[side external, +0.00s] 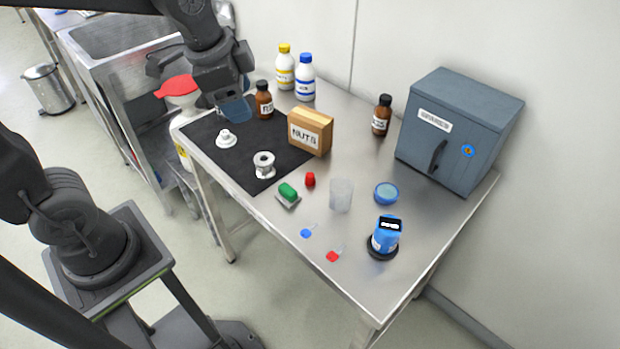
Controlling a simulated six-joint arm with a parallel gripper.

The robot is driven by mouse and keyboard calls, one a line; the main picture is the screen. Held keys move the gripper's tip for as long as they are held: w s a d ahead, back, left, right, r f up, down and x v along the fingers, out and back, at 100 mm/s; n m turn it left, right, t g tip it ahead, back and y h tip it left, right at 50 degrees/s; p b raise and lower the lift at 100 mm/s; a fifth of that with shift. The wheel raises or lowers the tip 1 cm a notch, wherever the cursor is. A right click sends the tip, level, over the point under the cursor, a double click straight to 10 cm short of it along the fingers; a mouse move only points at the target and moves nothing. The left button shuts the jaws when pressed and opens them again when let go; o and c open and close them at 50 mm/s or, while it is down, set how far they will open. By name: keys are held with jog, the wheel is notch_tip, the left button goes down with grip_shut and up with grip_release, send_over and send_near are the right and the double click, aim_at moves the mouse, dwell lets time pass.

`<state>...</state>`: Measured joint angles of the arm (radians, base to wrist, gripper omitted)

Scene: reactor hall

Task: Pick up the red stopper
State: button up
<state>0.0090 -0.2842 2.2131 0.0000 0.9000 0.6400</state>
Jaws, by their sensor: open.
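My gripper (198,92) hangs above the far left part of the table, well up and left of the stopper, near a brown bottle. It is open, and I see nothing held in it.
A black mat (255,150) bears two white fittings. The NUTS box (310,131), brown bottle (264,100), frosted cup (341,195), blue-rimmed dish (386,193) and blue device (386,235) stand around. A grey cabinet (455,130) fills the back right.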

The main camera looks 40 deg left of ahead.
jog(key=w+f+m+g, duration=0.1)
jog(key=w+f+m, duration=0.25)
jog(key=w, duration=0.25)
jog(key=m+g, duration=0.3)
jog(key=m, duration=0.7)
send_over(310, 174)
notch_tip(310, 174, down, 12)
notch_tip(310, 174, down, 7)
jog(key=shift+s+f, duration=0.1)
jog(key=shift+s, duration=0.05)
jog(key=shift+f, duration=3.15)
jog(key=shift+n, duration=0.25)
jog(key=shift+c, duration=0.4)
jog(key=c, duration=0.9)
